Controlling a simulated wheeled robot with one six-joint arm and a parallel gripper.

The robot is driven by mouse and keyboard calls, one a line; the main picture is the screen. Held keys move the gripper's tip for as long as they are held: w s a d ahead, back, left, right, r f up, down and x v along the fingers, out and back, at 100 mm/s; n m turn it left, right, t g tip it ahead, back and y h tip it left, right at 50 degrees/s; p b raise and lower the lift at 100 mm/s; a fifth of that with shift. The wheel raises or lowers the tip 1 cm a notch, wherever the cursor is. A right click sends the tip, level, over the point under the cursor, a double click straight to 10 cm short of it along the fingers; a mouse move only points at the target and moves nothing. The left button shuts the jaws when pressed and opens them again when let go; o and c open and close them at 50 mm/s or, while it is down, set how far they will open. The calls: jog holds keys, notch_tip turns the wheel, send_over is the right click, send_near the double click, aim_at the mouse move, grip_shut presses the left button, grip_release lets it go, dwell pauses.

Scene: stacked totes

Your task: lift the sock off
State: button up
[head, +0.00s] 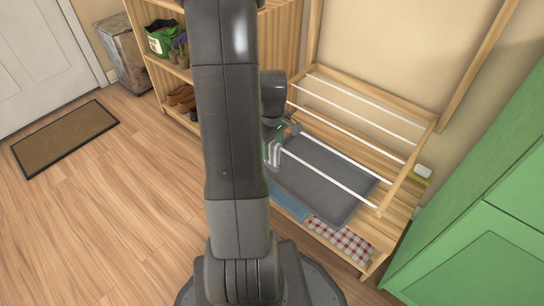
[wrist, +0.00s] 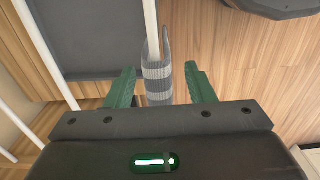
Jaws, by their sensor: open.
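The grey-and-white striped sock (wrist: 157,80) hangs draped over a white rod (wrist: 151,25) of the drying rack. My gripper (wrist: 160,68) is open, with one green finger on each side of the sock and a visible gap to each. In the head view my gripper (head: 277,133) is at the rack's left end, partly hidden behind my arm. A small pale part of the sock (head: 274,155) shows just below it. The wooden rack (head: 400,178) with its several white rods stands on a low bench.
A dark grey tray (head: 325,182) lies under the rods. A red checked cloth (head: 341,240) and a blue cloth (head: 287,202) lie at the bench's front. A green cabinet (head: 490,240) stands close at right. Shelves (head: 160,75) stand behind my arm.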

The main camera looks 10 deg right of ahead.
aim_at(272, 152)
notch_tip(272, 152, down, 3)
jog(key=shift+w+f+b, duration=0.1)
jog(key=shift+f+b, duration=0.05)
jog(key=shift+b, duration=0.4)
jog(key=c, duration=1)
jog(key=shift+c, duration=0.2)
jog(key=shift+r, duration=0.2)
